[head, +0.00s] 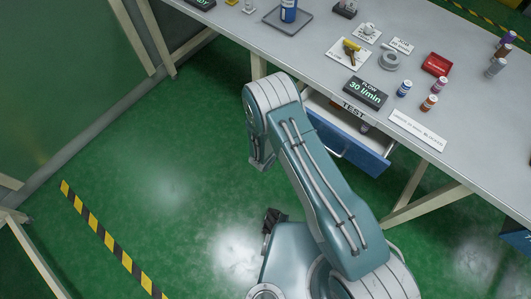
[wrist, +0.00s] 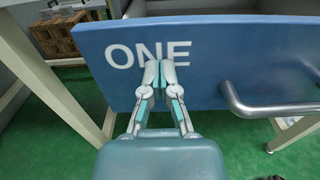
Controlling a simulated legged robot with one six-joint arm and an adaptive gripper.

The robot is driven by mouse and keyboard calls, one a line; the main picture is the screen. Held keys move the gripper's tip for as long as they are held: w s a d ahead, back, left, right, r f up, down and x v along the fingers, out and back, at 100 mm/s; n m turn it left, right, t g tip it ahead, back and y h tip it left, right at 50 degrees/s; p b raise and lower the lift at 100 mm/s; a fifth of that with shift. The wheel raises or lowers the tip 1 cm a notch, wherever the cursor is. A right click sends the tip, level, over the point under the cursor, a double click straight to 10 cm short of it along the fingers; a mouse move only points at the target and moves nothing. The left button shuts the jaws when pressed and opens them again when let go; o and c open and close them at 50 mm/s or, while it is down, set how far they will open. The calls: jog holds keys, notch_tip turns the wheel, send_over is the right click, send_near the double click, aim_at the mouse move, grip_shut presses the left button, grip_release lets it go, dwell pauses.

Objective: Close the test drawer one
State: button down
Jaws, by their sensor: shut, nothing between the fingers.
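Test drawer one (head: 352,150) has a blue front and hangs under the bench, pulled partly out, in the head view. In the wrist view its front (wrist: 230,62) fills the upper middle, with white "ONE" lettering. Its grey bar handle (wrist: 270,108) is on the right side of the front. My gripper (wrist: 160,68) is shut and empty, its tips over the lower edge of the "N". I cannot tell whether the tips touch the front. In the head view my arm covers the drawer's left end, and the gripper is hidden.
The grey bench (head: 300,48) carries a "30 l/min" display (head: 365,92), a red box (head: 437,64) and several small bottles. Its pale legs (head: 435,205) stand right of the drawer. Green floor is open at left.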

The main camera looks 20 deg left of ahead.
jog(key=x, duration=0.9)
jog(key=shift+d, duration=0.1)
jog(key=shift+w, duration=0.4)
jog(key=shift+r, duration=0.15)
jog(key=shift+s, duration=0.2)
jog(key=v, duration=1.4)
jog(key=shift+f, duration=0.2)
